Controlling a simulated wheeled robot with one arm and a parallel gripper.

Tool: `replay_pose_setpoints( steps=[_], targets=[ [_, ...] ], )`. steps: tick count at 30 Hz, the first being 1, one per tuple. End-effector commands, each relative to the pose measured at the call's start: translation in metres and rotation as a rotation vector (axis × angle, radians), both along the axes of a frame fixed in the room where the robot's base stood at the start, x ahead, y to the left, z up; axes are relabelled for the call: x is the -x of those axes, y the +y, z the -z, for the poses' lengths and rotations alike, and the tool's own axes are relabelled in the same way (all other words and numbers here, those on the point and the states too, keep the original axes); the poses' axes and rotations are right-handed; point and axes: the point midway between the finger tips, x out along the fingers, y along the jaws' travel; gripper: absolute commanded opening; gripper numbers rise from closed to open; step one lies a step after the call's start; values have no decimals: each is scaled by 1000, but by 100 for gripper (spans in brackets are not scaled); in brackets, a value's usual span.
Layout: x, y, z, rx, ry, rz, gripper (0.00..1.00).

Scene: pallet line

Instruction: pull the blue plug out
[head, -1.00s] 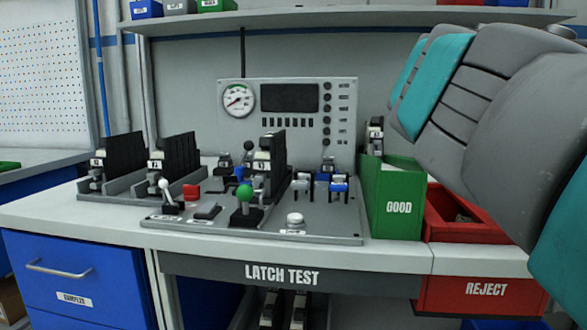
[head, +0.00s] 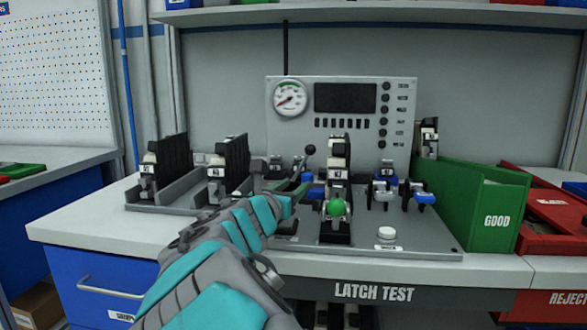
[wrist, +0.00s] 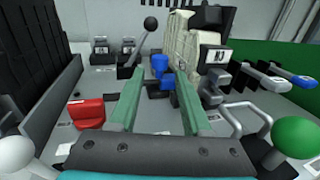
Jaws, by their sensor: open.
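The blue plug (wrist: 160,66) stands upright on the bench plate in the wrist view, beside the cream and black unit marked N3 (wrist: 212,60). In the head view a bit of blue (head: 315,193) shows left of that unit; the rest is hidden behind my gripper. My gripper (wrist: 158,74) is open. Its two green fingers reach forward on either side of the plug in the picture, with a gap to it on the left. I cannot tell whether the fingertips are level with the plug or short of it.
A green ball-topped lever (head: 336,208) stands close on the right. A black-knobbed lever (wrist: 150,24) rises behind the plug. A red block (wrist: 85,113) lies left of my fingers.

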Motion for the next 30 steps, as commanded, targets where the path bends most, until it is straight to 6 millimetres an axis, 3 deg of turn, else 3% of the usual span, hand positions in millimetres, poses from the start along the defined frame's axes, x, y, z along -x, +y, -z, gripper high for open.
replay_pose_setpoints(
  steps=[5, 21, 30],
  targets=[
    [-13, -5, 4, 14, 7, 4, 49],
    [-99, -35, 2, 9, 4, 0, 49],
    [-112, -41, 3, 10, 5, 1, 49]
  ],
)
